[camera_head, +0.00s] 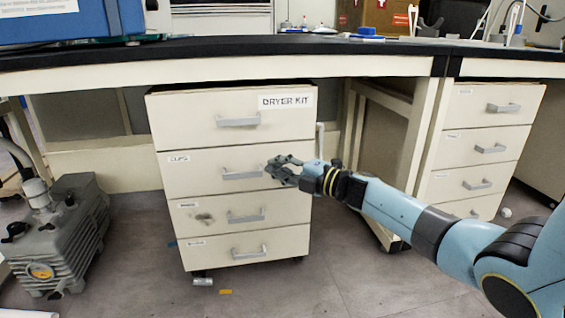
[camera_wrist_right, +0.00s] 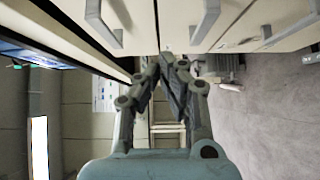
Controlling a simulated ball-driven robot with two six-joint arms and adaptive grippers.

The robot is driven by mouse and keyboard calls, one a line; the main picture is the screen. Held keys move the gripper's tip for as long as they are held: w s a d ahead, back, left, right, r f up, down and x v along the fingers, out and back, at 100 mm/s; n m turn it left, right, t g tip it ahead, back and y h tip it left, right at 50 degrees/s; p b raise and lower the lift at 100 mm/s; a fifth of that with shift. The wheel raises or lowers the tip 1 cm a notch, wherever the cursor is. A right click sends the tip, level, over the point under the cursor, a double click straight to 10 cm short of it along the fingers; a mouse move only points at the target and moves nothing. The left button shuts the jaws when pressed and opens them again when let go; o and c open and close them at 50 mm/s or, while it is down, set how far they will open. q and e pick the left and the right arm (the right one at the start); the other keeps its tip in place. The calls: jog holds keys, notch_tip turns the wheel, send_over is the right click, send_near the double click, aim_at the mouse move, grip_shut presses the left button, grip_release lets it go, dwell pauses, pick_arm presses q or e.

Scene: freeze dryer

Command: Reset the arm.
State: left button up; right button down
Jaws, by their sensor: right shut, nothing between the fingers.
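My right arm (camera_head: 390,208) is light blue and reaches in from the right in the head view. Its gripper (camera_head: 273,170) is in front of the drawer unit (camera_head: 226,134), beside the handle of the second drawer (camera_head: 242,173). In the right wrist view the fingers of the right gripper (camera_wrist_right: 172,62) meet at their tips with nothing held, and drawer fronts with handles (camera_wrist_right: 205,20) run across the top. Whether the gripper touches the handle cannot be told. All drawers look shut. My left gripper is not in view.
A long bench (camera_head: 240,54) with a black top runs above the drawer unit. A grey pump (camera_head: 62,232) stands on the floor at the left. A second drawer unit (camera_head: 483,140) is at the right. Open floor (camera_head: 330,285) lies in front.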

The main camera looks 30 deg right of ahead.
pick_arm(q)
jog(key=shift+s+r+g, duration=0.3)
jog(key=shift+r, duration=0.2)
pick_arm(e)
jog(key=shift+v, duration=0.8)
